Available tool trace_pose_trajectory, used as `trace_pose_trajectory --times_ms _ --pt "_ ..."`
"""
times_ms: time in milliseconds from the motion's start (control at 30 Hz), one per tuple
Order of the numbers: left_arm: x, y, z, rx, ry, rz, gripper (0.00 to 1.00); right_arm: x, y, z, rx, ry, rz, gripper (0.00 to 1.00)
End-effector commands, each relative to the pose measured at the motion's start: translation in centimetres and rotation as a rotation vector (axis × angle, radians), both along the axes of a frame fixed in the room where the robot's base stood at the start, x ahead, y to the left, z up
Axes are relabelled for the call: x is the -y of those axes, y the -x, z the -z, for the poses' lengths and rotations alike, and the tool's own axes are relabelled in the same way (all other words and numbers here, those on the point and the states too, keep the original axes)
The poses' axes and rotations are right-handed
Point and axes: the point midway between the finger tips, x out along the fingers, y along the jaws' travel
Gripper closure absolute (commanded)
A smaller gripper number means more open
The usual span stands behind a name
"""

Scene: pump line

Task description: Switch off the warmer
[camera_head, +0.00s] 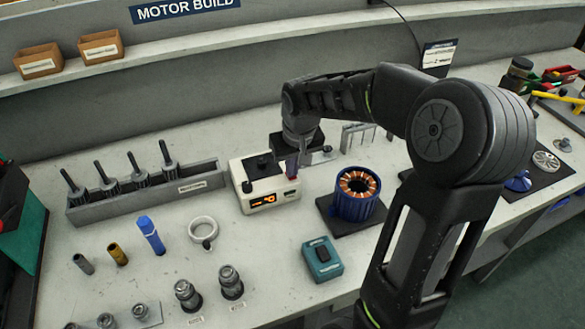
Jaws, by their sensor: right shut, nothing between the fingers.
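The warmer (256,208) seems to be the cream box with a dark top in the middle of the bench. Its front display glows orange, and a dark knob or lever shows at its left corner. My right gripper (292,172) points down over the right part of the box's top. Its fingers are shut with nothing between them. I cannot tell whether the fingertips touch the box. The gripper and wrist hide part of the box's back right. My left gripper is not in view.
A grey rack (205,181) with several dark rods stands left of the box. A blue-cased copper-wound stator (357,194) is close on the right. A teal box (322,259) sits in front. A blue marker (151,235) and a white ring (203,229) are front left.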

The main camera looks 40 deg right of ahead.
Motion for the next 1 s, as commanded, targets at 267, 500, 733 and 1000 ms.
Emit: trace_pose_trajectory --times_ms 267,500,733,1000 --pt "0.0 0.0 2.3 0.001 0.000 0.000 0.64 0.0 -0.1 0.6 0.068 0.022 0.000 1.00" --pt "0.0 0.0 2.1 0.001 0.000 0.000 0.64 0.1 -0.3 0.5 0.067 0.021 0.000 1.00" --pt "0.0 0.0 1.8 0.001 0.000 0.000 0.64 0.4 -1.3 0.3 0.065 0.022 0.000 1.00" --pt "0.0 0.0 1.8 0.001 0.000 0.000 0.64 0.5 -1.6 0.3 0.066 0.022 0.000 1.00"
